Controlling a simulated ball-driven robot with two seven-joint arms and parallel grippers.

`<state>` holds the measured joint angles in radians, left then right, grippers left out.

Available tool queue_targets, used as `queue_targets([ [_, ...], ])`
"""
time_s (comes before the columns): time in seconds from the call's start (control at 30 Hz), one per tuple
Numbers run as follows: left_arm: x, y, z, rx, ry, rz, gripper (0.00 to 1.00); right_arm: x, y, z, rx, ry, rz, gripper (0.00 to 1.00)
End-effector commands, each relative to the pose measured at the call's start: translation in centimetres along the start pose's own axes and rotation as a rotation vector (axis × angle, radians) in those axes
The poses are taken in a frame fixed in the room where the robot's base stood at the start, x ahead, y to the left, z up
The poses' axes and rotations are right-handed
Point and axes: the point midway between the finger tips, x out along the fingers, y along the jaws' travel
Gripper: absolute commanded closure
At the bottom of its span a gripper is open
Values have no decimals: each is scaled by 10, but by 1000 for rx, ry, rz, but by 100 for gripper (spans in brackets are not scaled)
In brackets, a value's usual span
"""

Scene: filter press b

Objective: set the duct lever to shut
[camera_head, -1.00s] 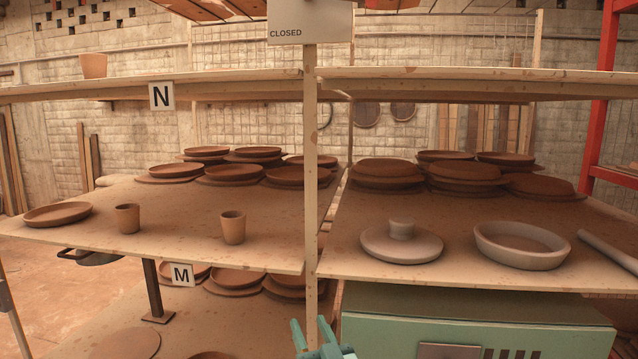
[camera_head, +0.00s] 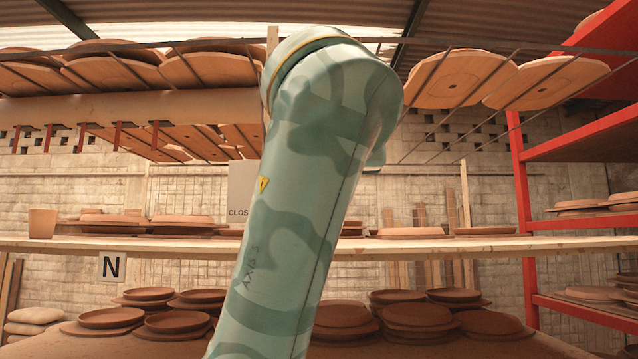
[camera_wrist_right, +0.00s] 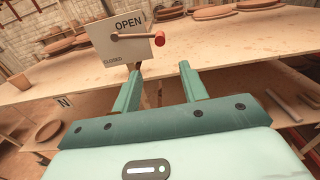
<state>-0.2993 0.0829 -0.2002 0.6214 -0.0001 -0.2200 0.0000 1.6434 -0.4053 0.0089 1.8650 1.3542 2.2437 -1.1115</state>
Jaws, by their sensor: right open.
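The duct lever's plate (camera_wrist_right: 122,38) shows in the right wrist view, white with OPEN at its upper right and CLOSED at its lower left. The lever (camera_wrist_right: 135,36) has a red knob (camera_wrist_right: 160,38) and points right, just below OPEN. My right gripper (camera_wrist_right: 160,68) is open and empty. Its fingertips appear below the knob, apart from it; the exact gap is hard to tell. In the head view the plate (camera_head: 240,188) is mostly hidden behind my raised arm, and the lever is hidden. My left gripper is not in view.
A wooden shelf (camera_head: 440,245) runs across behind my arm, with clay plates (camera_head: 415,316) on the level below. Boards (camera_head: 460,80) hang overhead. A red rack (camera_head: 525,200) stands at the right. An N sign (camera_head: 112,267) is at the left.

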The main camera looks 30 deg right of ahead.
Motion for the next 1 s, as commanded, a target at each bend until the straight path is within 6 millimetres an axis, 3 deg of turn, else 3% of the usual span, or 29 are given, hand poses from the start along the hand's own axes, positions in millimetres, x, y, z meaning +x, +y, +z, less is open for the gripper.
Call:
queue_targets([
  [0.6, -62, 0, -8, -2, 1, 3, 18, 136, -2, 2, -3, 6, -7, 57],
  [0.8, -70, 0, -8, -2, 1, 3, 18, 156, -2, 0, -2, 4, -8, 57],
  [1.0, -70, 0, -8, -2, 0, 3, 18, 160, -2, -2, 1, 3, -6, 57],
])
